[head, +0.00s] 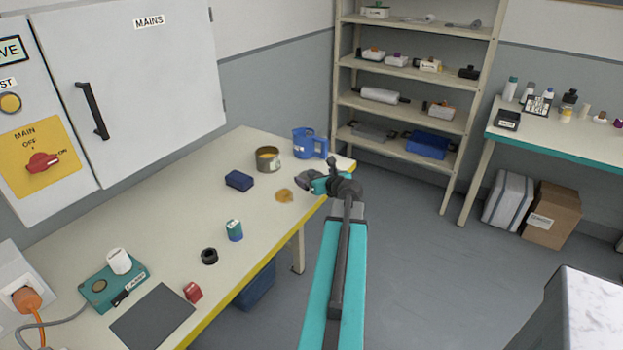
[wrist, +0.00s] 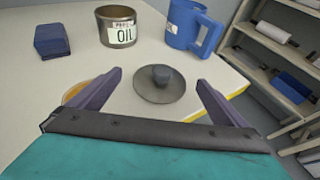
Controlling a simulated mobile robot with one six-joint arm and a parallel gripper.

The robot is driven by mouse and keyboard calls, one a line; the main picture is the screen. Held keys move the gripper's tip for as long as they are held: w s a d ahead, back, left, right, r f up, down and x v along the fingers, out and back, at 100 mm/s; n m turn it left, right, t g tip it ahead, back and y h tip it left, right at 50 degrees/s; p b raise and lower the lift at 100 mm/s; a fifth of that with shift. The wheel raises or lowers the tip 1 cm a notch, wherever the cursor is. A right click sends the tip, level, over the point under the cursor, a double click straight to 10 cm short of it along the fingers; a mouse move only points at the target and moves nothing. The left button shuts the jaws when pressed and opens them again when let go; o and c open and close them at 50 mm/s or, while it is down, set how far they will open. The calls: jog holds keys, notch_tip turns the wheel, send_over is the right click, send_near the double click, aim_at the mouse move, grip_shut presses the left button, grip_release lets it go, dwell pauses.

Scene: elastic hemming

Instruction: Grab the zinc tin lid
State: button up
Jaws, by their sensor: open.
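A round grey metal lid with a dark knob, which looks like the zinc tin lid (wrist: 152,94), lies flat on the workbench near its front edge in the wrist view. My gripper (wrist: 159,80) is open, with its purple fingers apart on the left and right of the lid in that view. The fingers do not appear to touch it. In the head view my gripper (head: 305,181) is low over the far right end of the bench, and I cannot make out the lid there. An open tin labelled OIL (wrist: 118,32) stands beyond the lid; it also shows in the head view (head: 267,164).
A blue jug (head: 303,145) stands right of the tin. A dark blue box (head: 239,180) and an amber patch or disc (head: 284,195) are nearby. The yellow-edged workbench (head: 180,200) carries several small items toward the front left. Shelves (head: 400,104) stand behind.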

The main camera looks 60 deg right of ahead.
aim_at(313, 174)
jog(key=shift+w+d, duration=0.15)
jog(key=shift+d, duration=0.05)
dwell(0.3)
jog(key=shift+p+x, duration=0.55)
jog(key=shift+x, duration=1.95)
jog(key=shift+d, duration=0.1)
jog(key=c, duration=1.1)
